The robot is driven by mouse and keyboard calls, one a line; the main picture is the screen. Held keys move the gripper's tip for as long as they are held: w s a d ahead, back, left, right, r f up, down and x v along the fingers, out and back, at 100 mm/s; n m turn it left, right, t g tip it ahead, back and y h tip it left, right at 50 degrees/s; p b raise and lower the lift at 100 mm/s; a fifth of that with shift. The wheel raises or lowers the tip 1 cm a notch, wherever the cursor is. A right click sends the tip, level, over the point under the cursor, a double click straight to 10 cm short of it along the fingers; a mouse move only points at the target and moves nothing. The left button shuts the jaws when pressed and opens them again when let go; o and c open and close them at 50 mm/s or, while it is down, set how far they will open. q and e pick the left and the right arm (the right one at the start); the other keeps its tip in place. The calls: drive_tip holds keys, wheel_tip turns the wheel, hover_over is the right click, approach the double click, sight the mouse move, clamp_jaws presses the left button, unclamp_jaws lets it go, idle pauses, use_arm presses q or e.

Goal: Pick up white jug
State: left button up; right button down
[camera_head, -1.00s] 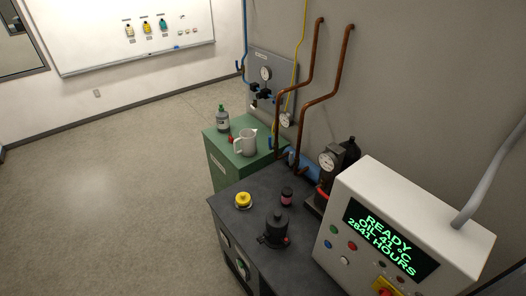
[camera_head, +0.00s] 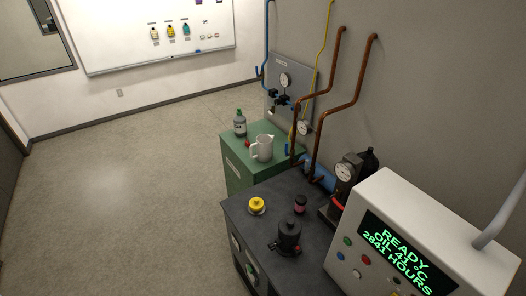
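The white jug (camera_head: 264,148) stands upright on top of the green cabinet (camera_head: 236,160), near the cabinet's front right. A grey bottle with a green cap (camera_head: 240,125) stands behind it to the left, and a small red item (camera_head: 248,143) sits beside the jug. Neither of my grippers shows in the head view.
A dark workbench (camera_head: 243,215) adjoins the cabinet and bears a yellow-topped item (camera_head: 257,205), a black canister (camera_head: 288,238) and a small dark jar (camera_head: 300,204). A white control box (camera_head: 420,225) stands at right. Copper pipes (camera_head: 327,100) run up the wall. The floor at left is clear.

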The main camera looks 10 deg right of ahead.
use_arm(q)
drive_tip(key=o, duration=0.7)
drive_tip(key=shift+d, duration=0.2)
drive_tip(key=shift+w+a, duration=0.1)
